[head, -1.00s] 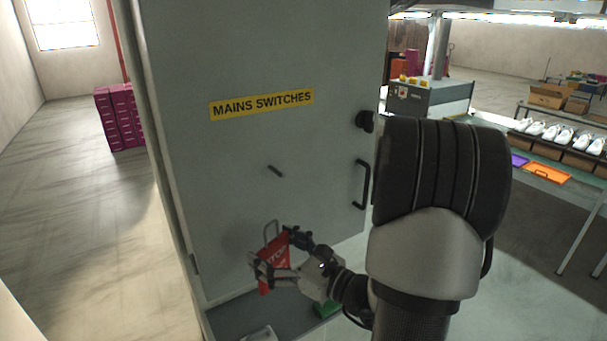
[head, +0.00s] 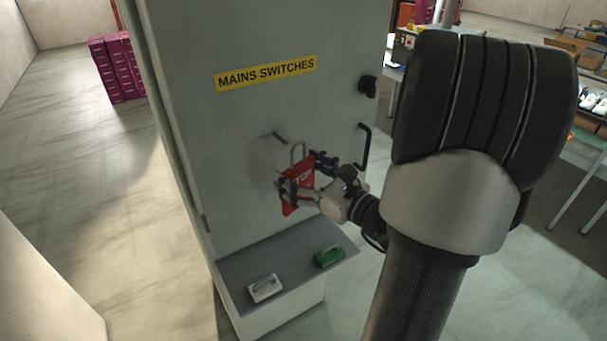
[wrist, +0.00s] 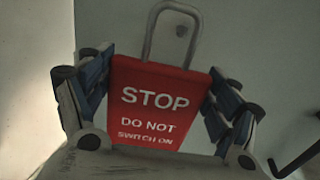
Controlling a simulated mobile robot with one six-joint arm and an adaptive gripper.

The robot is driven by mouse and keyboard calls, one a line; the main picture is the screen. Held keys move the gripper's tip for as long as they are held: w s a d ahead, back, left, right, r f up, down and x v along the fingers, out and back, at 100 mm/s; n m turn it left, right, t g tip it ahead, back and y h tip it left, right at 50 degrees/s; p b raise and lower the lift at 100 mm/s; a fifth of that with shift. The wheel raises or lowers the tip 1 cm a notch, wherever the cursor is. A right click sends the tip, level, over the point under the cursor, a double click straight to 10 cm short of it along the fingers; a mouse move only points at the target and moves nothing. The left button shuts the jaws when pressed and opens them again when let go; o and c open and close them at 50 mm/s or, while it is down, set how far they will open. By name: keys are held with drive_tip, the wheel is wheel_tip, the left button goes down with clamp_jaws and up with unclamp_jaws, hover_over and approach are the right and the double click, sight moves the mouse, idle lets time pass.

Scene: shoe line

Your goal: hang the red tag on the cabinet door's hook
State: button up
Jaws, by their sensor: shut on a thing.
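The red tag (head: 299,186) reads STOP and has a grey wire loop at its top. In the wrist view the tag (wrist: 156,103) stands upright between the two fingers, with its loop above it. My gripper (head: 303,184) is shut on the tag's sides, in front of the cabinet door (head: 250,130). The hook (head: 280,137) is a short dark peg on the door, just above and left of the loop in the head view. I cannot tell whether loop and hook touch.
A yellow MAINS SWITCHES label (head: 266,73) is above the hook. A black door handle (head: 363,147) and a dark knob (head: 367,85) are to the right. A ledge (head: 297,270) below holds a white-grey block (head: 264,288) and a green block (head: 328,256).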

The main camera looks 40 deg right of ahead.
sight(273, 154)
drive_tip(key=shift+w+d+f, duration=0.1)
drive_tip(key=shift+w+d, duration=0.15)
drive_tip(key=shift+w, duration=0.85)
drive_tip(key=shift+w+d+f, duration=0.1)
drive_tip(key=shift+w+d, duration=0.2)
drive_tip(key=shift+w, duration=0.75)
drive_tip(key=shift+w+d+f, duration=0.1)
drive_tip(key=shift+w+d, duration=0.15)
drive_tip(key=shift+w, duration=0.85)
drive_tip(key=shift+w+d+f+b, duration=0.15)
drive_tip(key=shift+w+f+b, duration=0.45)
drive_tip(key=shift+w, duration=0.1)
drive_tip(key=o, duration=1)
drive_tip(key=shift+o, duration=0.2)
drive_tip(key=shift+s, duration=0.1)
drive_tip(key=s, duration=1.2)
drive_tip(key=shift+d, duration=0.15)
